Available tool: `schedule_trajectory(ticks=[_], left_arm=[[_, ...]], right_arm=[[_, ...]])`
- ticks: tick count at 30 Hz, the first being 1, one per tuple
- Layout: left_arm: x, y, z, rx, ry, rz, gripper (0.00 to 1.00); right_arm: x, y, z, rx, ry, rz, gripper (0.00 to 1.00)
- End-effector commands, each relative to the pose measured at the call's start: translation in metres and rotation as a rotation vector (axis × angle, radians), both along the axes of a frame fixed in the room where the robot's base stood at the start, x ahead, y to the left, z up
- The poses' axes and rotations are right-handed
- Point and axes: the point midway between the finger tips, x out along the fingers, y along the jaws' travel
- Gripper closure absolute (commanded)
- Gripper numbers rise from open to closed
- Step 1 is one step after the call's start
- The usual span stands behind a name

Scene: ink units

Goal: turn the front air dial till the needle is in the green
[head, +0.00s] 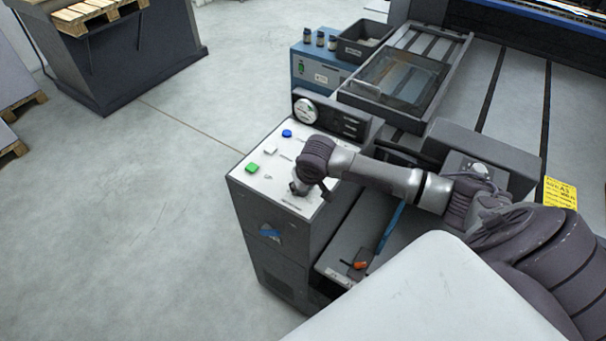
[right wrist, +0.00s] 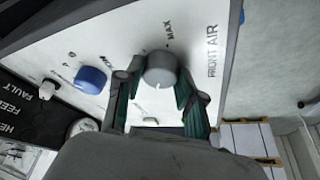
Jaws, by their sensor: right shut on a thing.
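The front air dial (right wrist: 160,68) is a grey round knob on a white panel, beside the printed words FRONT AIR and MAX. A short white mark on it faces the bottom of the right wrist view. My right gripper (right wrist: 158,80) is closed around the dial, one finger on each side; in the head view my right gripper (head: 301,186) hides the dial at the panel's near end. A round white gauge (head: 305,111) stands upright behind the panel; its needle is too small to read. My left gripper is not in view.
The panel also carries a blue knob (head: 287,133), a white knob (head: 269,149) and a green button (head: 252,168). A lever with an orange knob (head: 360,265) is at the console's right. Open floor (head: 130,220) lies to the left.

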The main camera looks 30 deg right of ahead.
Motion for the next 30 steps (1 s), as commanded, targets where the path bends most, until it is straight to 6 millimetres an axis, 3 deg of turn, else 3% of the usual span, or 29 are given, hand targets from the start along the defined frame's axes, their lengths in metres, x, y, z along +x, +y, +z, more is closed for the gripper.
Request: schedule_trajectory(ticks=[1,3,15,30], left_arm=[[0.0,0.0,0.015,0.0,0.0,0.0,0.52],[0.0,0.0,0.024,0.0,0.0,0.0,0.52],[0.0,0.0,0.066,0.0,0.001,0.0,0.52],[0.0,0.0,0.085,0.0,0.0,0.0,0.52]], right_arm=[[0.0,0.002,0.007,0.003,0.002,-0.045,0.97],[0.0,0.002,0.007,0.003,0.001,-0.112,0.97],[0.001,0.004,0.005,0.003,0.001,-0.493,0.97],[0.004,0.004,0.001,0.001,0.001,-0.945,0.97]])
